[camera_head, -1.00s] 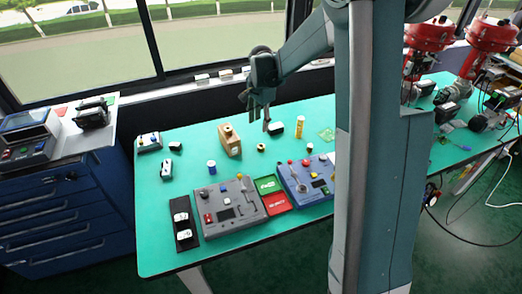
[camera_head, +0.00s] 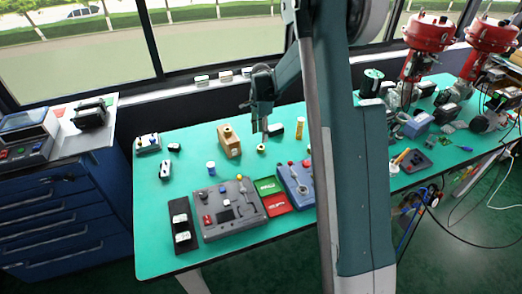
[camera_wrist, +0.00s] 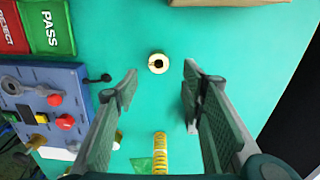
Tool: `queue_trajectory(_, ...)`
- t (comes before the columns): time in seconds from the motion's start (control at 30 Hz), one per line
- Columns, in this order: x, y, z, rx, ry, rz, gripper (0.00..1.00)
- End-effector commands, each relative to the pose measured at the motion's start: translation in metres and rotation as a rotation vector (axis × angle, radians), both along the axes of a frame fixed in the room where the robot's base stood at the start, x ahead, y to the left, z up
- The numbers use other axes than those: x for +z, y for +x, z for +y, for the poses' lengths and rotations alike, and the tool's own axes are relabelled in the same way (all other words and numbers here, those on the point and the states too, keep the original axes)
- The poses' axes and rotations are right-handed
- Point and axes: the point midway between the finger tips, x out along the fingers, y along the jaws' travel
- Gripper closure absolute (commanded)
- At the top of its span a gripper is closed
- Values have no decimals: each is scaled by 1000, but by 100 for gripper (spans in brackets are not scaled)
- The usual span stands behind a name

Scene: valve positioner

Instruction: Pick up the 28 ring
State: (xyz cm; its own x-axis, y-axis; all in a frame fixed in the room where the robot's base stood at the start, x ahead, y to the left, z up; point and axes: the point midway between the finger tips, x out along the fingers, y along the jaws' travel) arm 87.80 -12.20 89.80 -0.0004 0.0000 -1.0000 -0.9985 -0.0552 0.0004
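A small yellowish ring (camera_head: 261,148) with a dark centre lies flat on the green bench mat (camera_head: 185,255). It also shows in the wrist view (camera_wrist: 158,63), between and below my fingertips. No number can be read on it, so I cannot confirm it is the 28 ring. My gripper (camera_head: 259,128) points down above the mat near the ring. In the wrist view, my gripper (camera_wrist: 160,72) has its two fingers wide apart with nothing between them.
A yellow ribbed cylinder (camera_head: 300,128) stands near the ring, and a tan block (camera_head: 229,142) is to its left. Red and green trays (camera_head: 272,196) and a blue control box (camera_head: 299,184) are in front. Clear mat surrounds the ring.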

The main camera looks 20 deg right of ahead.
Motion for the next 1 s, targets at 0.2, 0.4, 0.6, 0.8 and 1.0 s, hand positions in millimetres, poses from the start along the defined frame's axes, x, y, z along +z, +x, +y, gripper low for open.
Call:
queue_trajectory(0.2,-11,0,0,0,0,0,60)
queue_trajectory(0.4,-25,0,0,0,0,0,60)
queue_trajectory(0.6,-26,0,0,0,0,0,60)
queue_trajectory(0.8,-27,0,0,0,0,0,60)
queue_trajectory(1.0,-42,-2,1,0,0,0,60)
